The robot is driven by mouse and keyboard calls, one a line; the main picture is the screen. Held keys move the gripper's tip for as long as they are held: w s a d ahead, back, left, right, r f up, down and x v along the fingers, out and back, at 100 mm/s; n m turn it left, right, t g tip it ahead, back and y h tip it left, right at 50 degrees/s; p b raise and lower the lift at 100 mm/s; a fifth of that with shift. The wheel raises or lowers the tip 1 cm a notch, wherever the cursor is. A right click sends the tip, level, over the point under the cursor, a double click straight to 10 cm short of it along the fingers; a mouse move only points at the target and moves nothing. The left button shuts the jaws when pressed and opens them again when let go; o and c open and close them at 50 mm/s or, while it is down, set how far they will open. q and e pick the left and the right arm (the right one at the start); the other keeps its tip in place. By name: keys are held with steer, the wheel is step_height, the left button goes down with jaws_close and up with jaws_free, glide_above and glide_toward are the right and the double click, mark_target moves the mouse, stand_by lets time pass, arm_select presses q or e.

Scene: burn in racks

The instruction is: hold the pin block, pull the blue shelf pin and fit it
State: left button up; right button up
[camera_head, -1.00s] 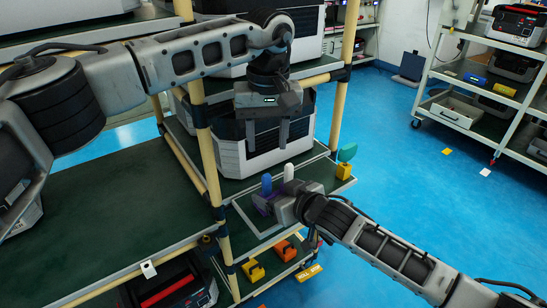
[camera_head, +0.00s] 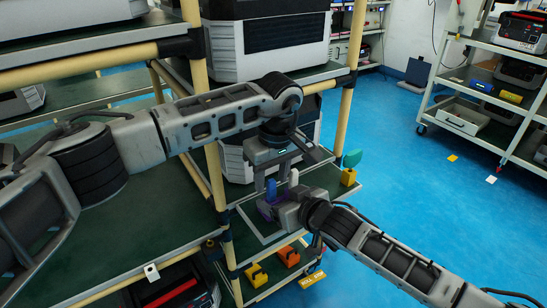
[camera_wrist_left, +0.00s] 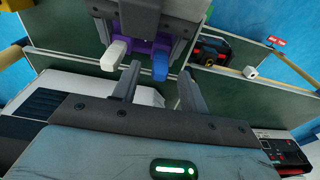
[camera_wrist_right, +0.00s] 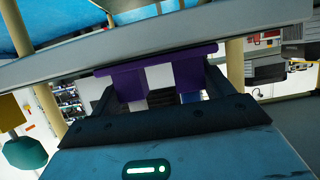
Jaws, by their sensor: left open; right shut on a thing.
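The purple pin block (camera_head: 265,210) is held between the fingers of my right gripper (camera_wrist_right: 160,90), on the shelf's front part. A blue pin (camera_head: 270,190) and a white pin (camera_head: 294,178) stick up from it. The left wrist view shows the purple block (camera_wrist_left: 148,46), the white pin (camera_wrist_left: 114,56) and the blue pin (camera_wrist_left: 160,66) from above. My left gripper (camera_wrist_left: 160,72) is open and points down, its fingers on either side of the blue pin's line. Whether they touch the pin I cannot tell.
A teal piece on a yellow block (camera_head: 348,177) stands at the shelf's right corner. A tan rack post (camera_head: 216,175) rises left of my left gripper. Yellow and orange pieces (camera_head: 288,256) sit on the lower shelf. Blue floor lies open to the right.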

mark_target(271, 194)
arm_select(q)
steer(key=shift+w+f, duration=0.1)
steer(key=shift+f, duration=1.1)
jaws_close()
